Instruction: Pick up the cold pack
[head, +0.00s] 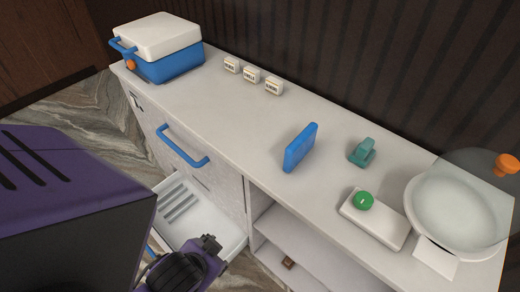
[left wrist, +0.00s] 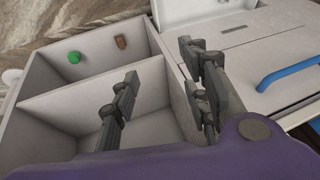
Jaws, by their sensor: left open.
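A blue slab, which looks like the cold pack (head: 300,147), stands on edge on the counter (head: 232,118) in the head view, near the front edge. It does not show in the left wrist view. My left gripper (head: 205,252) is low in front of the counter, below and to the left of the slab and well apart from it. In the left wrist view my left gripper (left wrist: 162,95) has its fingers spread with nothing between them, over the open shelves. My right gripper is in neither view.
A blue cooler (head: 168,64) with a white lid, several small labelled blocks (head: 251,75), a teal object (head: 361,152), a white slab (head: 372,224) with a green disc (head: 364,200) and a domed bowl (head: 455,215) stand on the counter. A blue-handled front (head: 182,146) and open white drawer (head: 205,215) are below.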

